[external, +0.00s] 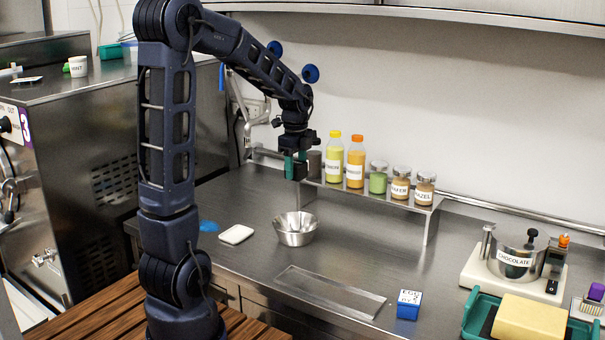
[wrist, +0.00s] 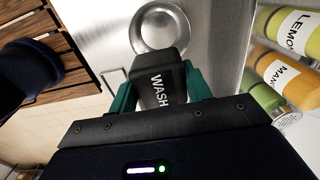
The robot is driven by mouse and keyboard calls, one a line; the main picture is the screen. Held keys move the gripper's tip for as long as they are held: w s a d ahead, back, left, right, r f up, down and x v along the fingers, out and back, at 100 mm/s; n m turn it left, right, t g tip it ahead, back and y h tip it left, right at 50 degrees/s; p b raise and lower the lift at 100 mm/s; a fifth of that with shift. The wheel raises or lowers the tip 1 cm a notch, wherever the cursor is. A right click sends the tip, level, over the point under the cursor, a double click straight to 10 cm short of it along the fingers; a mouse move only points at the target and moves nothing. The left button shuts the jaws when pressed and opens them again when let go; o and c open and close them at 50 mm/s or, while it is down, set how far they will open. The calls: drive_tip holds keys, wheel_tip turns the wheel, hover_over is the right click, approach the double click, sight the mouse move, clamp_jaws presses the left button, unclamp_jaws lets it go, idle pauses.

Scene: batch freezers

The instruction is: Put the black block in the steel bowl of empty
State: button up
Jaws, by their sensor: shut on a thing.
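My gripper (external: 295,168) is raised above the steel counter, near the left end of the bottle shelf. Its green fingers (wrist: 160,88) are shut on the black block (wrist: 153,68), which has WASH in white letters. In the external view the block is a small dark shape between the fingers and hard to make out. The round steel bowl (external: 296,229) stands on the counter below my gripper and looks empty. It also shows in the wrist view (wrist: 142,39), beyond the block. The block is apart from the bowl, well above it.
A raised shelf (external: 430,208) with bottles and jars (external: 356,161) stands close to the right of my gripper. A white pad (external: 236,234) lies left of the bowl. A clear tray (external: 330,291) and a blue block (external: 409,304) are in front. A chocolate pot (external: 514,262) stands right.

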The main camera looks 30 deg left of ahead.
wheel_tip(320, 180, down, 20)
drive_tip(key=shift+r, duration=0.1)
idle(0.5)
drive_tip(key=shift+f, duration=0.2)
drive_tip(key=o, duration=0.7)
drive_tip(key=shift+r, duration=0.15)
wheel_tip(320, 180, up, 12)
drive_tip(key=shift+s+d+r+n+t, duration=0.1)
drive_tip(key=shift+s+r+n+t, duration=0.65)
drive_tip(key=shift+s+r+n, duration=2.8)
drive_tip(key=shift+s+d+r+n+t, duration=0.1)
drive_tip(key=shift+s+r+n+t, duration=0.7)
drive_tip(key=shift+s+r+n, duration=2.7)
drive_tip(key=shift+s+r+n+t, duration=0.85)
drive_tip(key=shift+s+n, duration=1.1)
drive_tip(key=shift+s, duration=3.6)
